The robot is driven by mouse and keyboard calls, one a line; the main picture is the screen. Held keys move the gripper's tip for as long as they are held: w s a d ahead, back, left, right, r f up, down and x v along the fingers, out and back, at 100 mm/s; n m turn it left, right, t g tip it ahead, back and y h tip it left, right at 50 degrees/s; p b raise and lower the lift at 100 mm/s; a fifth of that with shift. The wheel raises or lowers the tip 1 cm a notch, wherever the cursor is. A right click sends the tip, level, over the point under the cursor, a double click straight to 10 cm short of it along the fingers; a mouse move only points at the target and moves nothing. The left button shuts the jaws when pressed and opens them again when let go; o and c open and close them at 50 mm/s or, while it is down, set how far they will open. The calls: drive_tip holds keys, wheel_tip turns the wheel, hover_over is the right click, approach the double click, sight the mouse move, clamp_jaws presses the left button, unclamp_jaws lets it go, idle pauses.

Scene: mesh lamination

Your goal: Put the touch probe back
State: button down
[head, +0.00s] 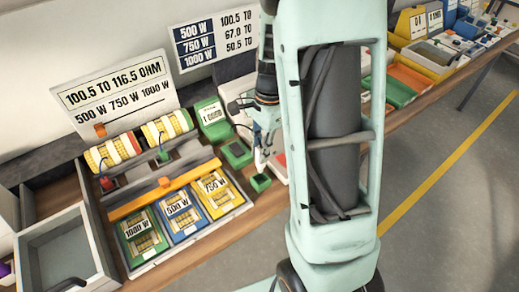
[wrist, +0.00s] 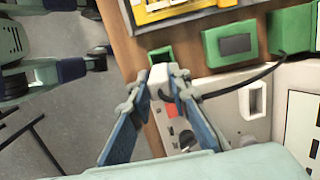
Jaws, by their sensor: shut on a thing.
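My gripper (head: 263,146) is shut on the touch probe (head: 260,162), a white piece pointing down between the fingertips. In the wrist view, the white probe (wrist: 159,74) shows between the two blue-grey fingers (wrist: 160,86), and a black cable (wrist: 235,86) runs from it to the right. A small green open holder (head: 261,182) stands on the bench just below the probe tip. It also shows in the wrist view (wrist: 160,55), just beyond the probe. I cannot tell whether the probe touches the holder.
A green block with a dark pad (head: 236,153) stands left of the holder, with a green meter (head: 213,120) behind it. A tray (head: 190,238) with green, blue and yellow mesh cards lies to the left. A white unit (wrist: 205,110) is close beside the gripper.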

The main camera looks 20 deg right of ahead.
drive_tip(key=shift+f+b, duration=2.3)
drive_tip(key=shift+f, duration=0.95)
drive_tip(key=c, duration=1.7)
unclamp_jaws()
drive_tip(key=shift+c, duration=0.2)
wheel_tip(320, 180, up, 12)
drive_tip(key=d, duration=0.1)
drive_tip(key=shift+w+d, duration=0.2)
drive_tip(key=shift+d, duration=0.05)
drive_tip(key=shift+f, duration=0.1)
